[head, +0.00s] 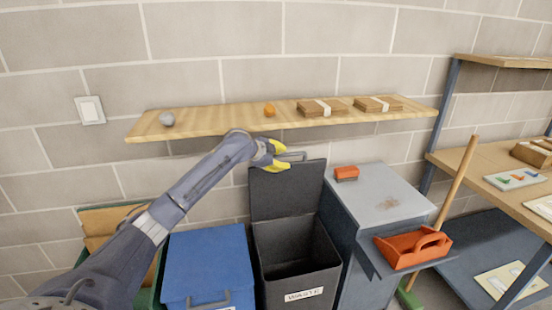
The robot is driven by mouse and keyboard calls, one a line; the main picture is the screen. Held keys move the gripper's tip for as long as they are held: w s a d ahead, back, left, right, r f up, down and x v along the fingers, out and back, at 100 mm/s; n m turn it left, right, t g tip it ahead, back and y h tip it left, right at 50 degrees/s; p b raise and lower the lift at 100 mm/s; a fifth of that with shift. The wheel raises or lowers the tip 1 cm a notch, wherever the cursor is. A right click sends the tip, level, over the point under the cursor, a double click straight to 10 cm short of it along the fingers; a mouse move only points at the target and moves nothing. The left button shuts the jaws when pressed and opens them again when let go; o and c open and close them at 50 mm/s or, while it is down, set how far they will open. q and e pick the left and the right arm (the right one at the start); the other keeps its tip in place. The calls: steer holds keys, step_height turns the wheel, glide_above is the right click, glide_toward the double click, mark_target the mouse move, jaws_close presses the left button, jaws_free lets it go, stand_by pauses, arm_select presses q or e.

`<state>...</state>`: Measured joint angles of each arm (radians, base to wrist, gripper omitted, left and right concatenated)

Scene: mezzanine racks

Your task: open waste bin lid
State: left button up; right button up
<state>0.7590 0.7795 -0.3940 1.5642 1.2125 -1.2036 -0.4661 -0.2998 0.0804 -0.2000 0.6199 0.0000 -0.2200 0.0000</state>
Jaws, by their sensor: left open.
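The dark grey waste bin (290,248) stands against the wall with a white label on its front that reads as waste. Its lid (290,193) is raised upright at the back, and the empty-looking inside shows. A handle (292,156) sticks up at the lid's top edge. My left gripper (283,157), with yellow fingertips, is at the lid's top left, by the handle. Its fingers are apart; whether they touch the handle or lid I cannot tell. My right gripper does not show.
A wooden shelf (220,119) with several small items runs just above the lid. A blue bin (208,267) with its lid shut is left of the waste bin. A grey cabinet (375,195) with a red caddy (412,249) stands close on the right.

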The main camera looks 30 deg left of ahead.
arm_select(q)
steer(key=shift+v, duration=1.8)
